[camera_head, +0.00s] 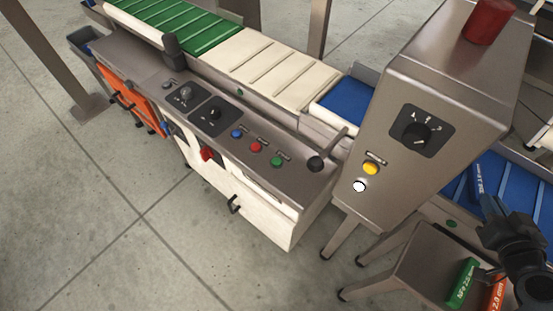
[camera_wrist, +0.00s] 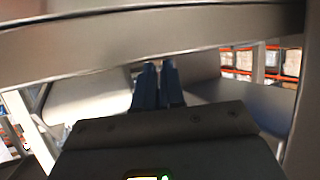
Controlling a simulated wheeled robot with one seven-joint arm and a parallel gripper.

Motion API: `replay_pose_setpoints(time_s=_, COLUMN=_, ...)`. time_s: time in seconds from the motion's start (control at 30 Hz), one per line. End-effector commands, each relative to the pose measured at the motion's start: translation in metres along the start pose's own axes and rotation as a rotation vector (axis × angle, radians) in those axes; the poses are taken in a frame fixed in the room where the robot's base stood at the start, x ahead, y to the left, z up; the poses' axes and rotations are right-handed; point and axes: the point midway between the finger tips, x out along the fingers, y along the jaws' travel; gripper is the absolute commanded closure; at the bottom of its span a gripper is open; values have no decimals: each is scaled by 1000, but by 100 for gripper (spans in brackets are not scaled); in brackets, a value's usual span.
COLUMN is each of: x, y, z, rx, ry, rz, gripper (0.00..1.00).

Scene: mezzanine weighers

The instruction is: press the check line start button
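Several push buttons show in the head view, and their labels are too small to read. A blue button (camera_head: 237,133), a red button (camera_head: 255,147) and a green button (camera_head: 277,161) sit in a row on the long grey panel. A yellow button (camera_head: 370,169) and a white button (camera_head: 359,186) sit on the tall grey box (camera_head: 450,65). My gripper (camera_head: 487,204) is at the right, right of and below the tall box, apart from every button. In the wrist view its two blue fingers (camera_wrist: 158,65) lie close together with nothing between them.
A green box (camera_head: 463,283) and an orange box (camera_head: 495,293) are below my gripper. The floor at front left is clear.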

Motion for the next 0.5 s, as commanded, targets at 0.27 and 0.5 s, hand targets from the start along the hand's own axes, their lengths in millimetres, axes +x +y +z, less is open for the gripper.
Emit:
replay_pose_setpoints(time_s=0.27, x=0, y=0, z=0, rx=0, ry=0, rz=0, gripper=100)
replay_pose_setpoints(time_s=0.5, x=0, y=0, z=0, rx=0, ry=0, rz=0, gripper=100)
